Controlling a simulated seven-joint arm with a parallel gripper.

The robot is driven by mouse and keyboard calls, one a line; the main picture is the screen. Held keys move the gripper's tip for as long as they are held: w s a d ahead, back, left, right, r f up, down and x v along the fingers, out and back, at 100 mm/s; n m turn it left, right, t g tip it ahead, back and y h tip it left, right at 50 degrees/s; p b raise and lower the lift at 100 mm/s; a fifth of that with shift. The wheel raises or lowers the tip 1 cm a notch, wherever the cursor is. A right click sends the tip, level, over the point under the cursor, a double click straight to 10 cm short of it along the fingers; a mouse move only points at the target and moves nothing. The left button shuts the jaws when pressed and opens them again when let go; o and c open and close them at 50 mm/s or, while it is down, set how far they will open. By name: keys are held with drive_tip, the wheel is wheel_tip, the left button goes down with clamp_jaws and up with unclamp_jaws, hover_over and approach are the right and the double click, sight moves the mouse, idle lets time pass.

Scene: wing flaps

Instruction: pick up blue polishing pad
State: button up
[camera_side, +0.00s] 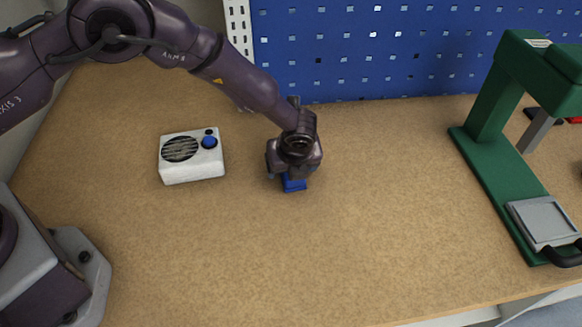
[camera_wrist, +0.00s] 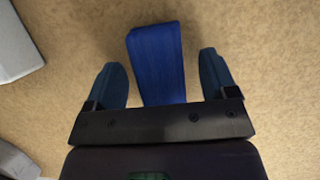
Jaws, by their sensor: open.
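The blue polishing pad (camera_side: 293,184) lies on the tan tabletop near the middle of the side view, mostly hidden beneath my gripper. In the wrist view the pad (camera_wrist: 156,58) is a blue block between my two dark fingers, with a visible gap on each side. Its near end is hidden behind the gripper body. My gripper (camera_wrist: 160,80) is open and empty, with the fingers apart on either side of the pad. In the side view my gripper (camera_side: 292,176) points down right over the pad. I cannot tell how far the fingertips are from the table.
A white radio-like box (camera_side: 192,168) with a blue knob stands left of my gripper. A green press-like machine (camera_side: 490,140) stands at the right. A blue pegboard (camera_side: 420,50) rises behind the table. The table (camera_side: 250,260) in front is clear.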

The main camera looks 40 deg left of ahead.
drive_tip(key=c, duration=1)
drive_tip(key=shift+r, duration=0.15)
drive_tip(key=shift+r, duration=0.2)
drive_tip(key=r, duration=0.3)
drive_tip(key=shift+s+a+r, duration=0.1)
drive_tip(key=shift+s+r, duration=0.2)
drive_tip(key=shift+s, duration=0.05)
drive_tip(key=s+a+r, duration=0.1)
drive_tip(key=s+r, duration=0.2)
drive_tip(key=s, duration=0.1)
drive_tip(key=s+a+r, duration=0.2)
drive_tip(key=s+r, duration=0.1)
drive_tip(key=s, duration=0.1)
drive_tip(key=s+a+r, duration=0.1)
drive_tip(key=s+r, duration=0.1)
drive_tip(key=s, duration=0.2)
drive_tip(key=shift+s+a+r, duration=0.15)
drive_tip(key=shift+s+r, duration=0.15)
drive_tip(key=shift+r, duration=0.1)
